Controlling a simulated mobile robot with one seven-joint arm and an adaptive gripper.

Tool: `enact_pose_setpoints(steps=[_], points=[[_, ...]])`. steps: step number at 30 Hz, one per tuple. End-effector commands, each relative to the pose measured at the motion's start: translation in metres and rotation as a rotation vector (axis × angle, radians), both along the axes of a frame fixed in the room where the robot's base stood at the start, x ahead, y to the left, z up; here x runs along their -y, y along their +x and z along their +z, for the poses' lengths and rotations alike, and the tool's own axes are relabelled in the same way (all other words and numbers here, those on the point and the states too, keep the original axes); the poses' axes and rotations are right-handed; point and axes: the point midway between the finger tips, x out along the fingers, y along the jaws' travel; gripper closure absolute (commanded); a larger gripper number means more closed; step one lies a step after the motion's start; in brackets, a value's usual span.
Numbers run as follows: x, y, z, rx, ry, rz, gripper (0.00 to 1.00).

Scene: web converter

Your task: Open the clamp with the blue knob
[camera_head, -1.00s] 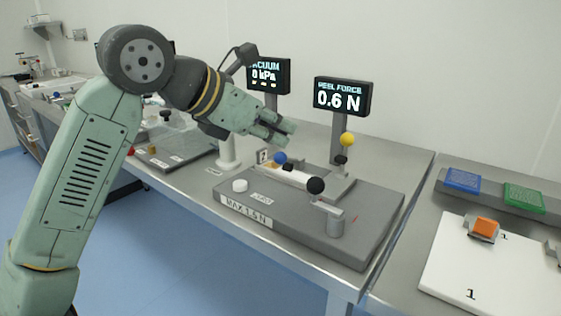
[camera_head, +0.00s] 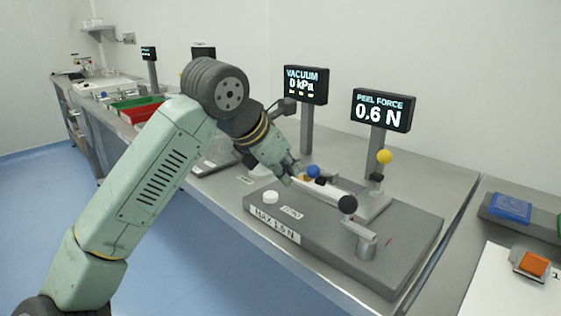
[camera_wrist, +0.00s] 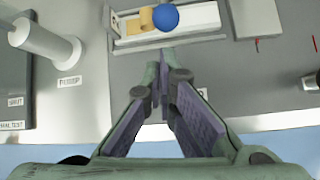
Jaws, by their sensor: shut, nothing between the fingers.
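The clamp's blue knob (camera_head: 313,171) is a round ball at the left end of a pale bar on the grey peel fixture (camera_head: 400,250). In the wrist view the blue knob (camera_wrist: 166,17) is at the top centre, above a white strip with a tan piece beside it. My gripper (camera_head: 290,178) is shut and empty, just left of and close to the blue knob. In the wrist view my fingertips (camera_wrist: 166,62) meet just below the knob, with a small gap in the picture. Whether they touch the bar cannot be told.
Two displays, VACUUM (camera_head: 305,85) and PEEL FORCE (camera_head: 381,110), rise behind. A white post (camera_wrist: 50,42) shows left in the wrist view.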

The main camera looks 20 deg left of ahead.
Motion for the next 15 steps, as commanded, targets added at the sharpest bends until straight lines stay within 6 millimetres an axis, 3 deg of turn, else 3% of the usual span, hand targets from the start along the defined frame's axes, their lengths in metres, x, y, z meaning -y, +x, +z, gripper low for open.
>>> enact_pose_setpoints(steps=[6, 15], points=[[0.006, 0.022, -0.026, -0.001, -0.001, -0.001, 1.0], [0.008, 0.031, -0.038, 0.001, 0.0, 0.0, 1.0]])
